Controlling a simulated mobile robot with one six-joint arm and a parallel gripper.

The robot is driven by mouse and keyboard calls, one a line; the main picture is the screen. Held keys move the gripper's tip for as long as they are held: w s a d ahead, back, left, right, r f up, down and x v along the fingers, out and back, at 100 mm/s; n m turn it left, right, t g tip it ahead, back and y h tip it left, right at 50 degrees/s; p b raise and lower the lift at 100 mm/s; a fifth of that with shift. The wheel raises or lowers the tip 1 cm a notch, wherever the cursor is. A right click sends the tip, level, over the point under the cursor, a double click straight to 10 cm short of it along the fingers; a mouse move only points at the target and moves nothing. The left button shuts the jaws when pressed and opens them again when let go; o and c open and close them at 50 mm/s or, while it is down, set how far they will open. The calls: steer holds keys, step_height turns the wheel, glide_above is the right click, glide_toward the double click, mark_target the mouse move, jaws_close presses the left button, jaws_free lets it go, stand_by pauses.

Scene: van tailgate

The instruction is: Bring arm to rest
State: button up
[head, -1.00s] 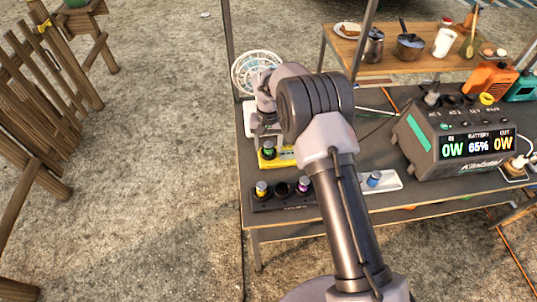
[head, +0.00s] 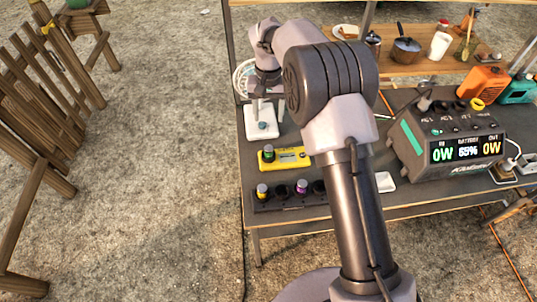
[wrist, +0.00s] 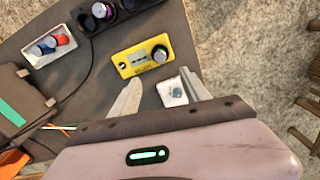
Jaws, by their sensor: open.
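My gripper (head: 267,106) is open and empty at the left rear of the dark tailgate table (head: 400,103). It hangs above a white plate-like device with a small grey-blue knob (head: 261,125). In the wrist view, my open fingers (wrist: 160,84) spread apart, with the white device (wrist: 173,91) showing between them and below. A yellow tester (head: 297,155) holds an upright battery with a green band, just in front of the white device. The tester also shows in the wrist view (wrist: 140,57). My arm stretches over the table and hides part of it.
A black holder (head: 275,203) with several sockets and batteries lies at the front edge. A white tray (head: 386,182) is partly behind my arm; the wrist view shows coloured batteries in it. A power station (head: 450,145) stands right. A wooden shelf (head: 450,62) with kitchenware is behind.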

stand_by(0.3)
steer(key=s+d+r+m+t+b, duration=0.1)
steer(key=s+d+r, duration=0.2)
steer(key=s+r, duration=0.25)
steer(key=s+d+r+t+y, duration=0.1)
steer(key=s+d+r, duration=0.1)
steer(key=s+r, duration=0.3)
steer(key=s+d+r+m+t+b, duration=0.1)
steer(key=s+d+r, duration=0.25)
steer(key=r, duration=0.35)
steer(key=s+d+f+m+t, duration=0.1)
steer(key=s, duration=0.9)
steer(key=s+d+f+m+t+y+b, duration=0.1)
steer(key=s+d, duration=0.1)
steer(key=s, duration=0.8)
steer(key=shift+s+t, duration=0.15)
steer(key=shift+t, duration=0.25)
jaws_close()
